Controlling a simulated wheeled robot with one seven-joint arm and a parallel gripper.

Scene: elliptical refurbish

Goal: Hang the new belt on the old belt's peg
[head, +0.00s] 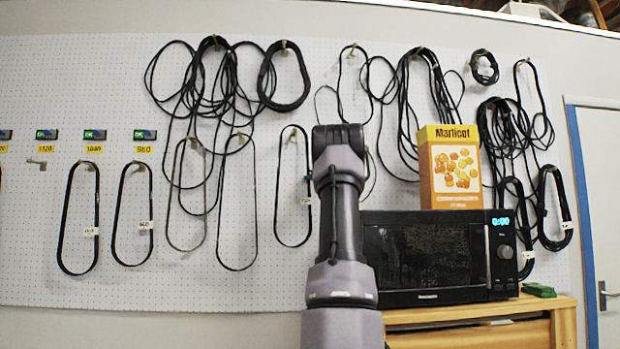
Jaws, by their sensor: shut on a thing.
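My arm rises in front of the pegboard, and its dark upper joint hides what lies behind it. My gripper's fingers and anything between them are out of sight. Belts with white tags hang as long loops at the left: one belt (62,223), a second belt (116,215) and, just left of my arm, a third belt (280,190). I cannot tell which belt is the new one or the old one. A bare peg (37,162) sticks out below the yellow label that seems to read 1120.
The white pegboard (40,80) also holds several bunched black belts (285,90). To the right of my arm, a black microwave (420,255) with a yellow Marticof box (450,170) on it stands on a wooden bench (480,335). A green object (538,290) lies beside it.

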